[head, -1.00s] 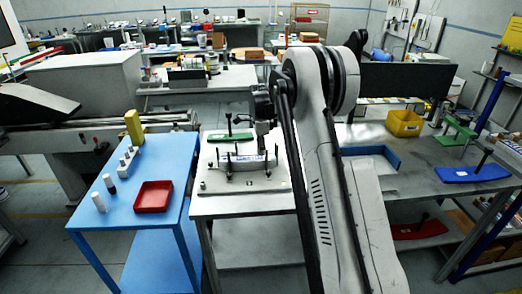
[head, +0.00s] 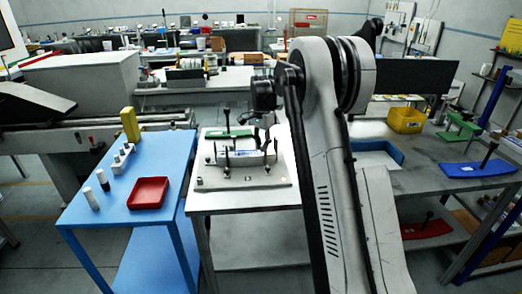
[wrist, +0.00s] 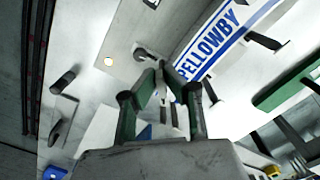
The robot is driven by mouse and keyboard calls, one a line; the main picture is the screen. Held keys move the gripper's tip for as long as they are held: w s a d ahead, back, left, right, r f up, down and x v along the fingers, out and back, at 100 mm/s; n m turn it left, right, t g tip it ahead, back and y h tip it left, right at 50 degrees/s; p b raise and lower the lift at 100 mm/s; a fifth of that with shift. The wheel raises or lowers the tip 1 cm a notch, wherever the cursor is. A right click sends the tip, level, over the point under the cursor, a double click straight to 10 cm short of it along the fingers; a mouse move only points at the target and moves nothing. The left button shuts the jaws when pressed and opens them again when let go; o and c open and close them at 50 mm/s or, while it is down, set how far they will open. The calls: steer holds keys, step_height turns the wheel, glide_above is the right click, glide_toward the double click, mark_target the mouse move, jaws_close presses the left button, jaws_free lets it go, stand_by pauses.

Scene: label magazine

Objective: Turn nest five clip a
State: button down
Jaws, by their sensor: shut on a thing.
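A white fixture plate (head: 205,183) stands on the white table and carries a curved nest with a white label strip. Blue lettering ending in "PELLOWBY" shows on the strip (wrist: 212,45) in the wrist view. Several dark clips with peg-like handles stand around it, such as one (wrist: 263,41) right of the strip and one (wrist: 62,82) to the left. My gripper (wrist: 163,82) is shut on a small clip close to the strip's lower end. The fingers hide most of that clip. In the head view my gripper (head: 267,137) is over the back right of the nest, partly hidden by my arm.
A blue table (head: 110,215) at left holds a red tray (head: 149,192), a yellow block (head: 131,125) and small cylinders. The grey bench at right carries a yellow bin (head: 406,120) and a blue base (head: 478,169).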

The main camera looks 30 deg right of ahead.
steer(key=shift+s+d+n+b, duration=0.25)
steer(key=shift+n+b, duration=0.4)
steer(key=shift+n, duration=1)
steer(key=shift+s+d+n+b, duration=0.25)
steer(key=shift+n+b, duration=0.4)
steer(key=shift+n, duration=1.05)
steer(key=shift+s+d+n+b, duration=0.2)
steer(key=shift+n+b, duration=0.45)
steer(key=shift+n, duration=1)
steer(key=shift+d, duration=0.1)
steer(key=c, duration=1.8)
jaws_free()
steer(key=shift+c, duration=0.2)
step_height(320, 180, up, 12)
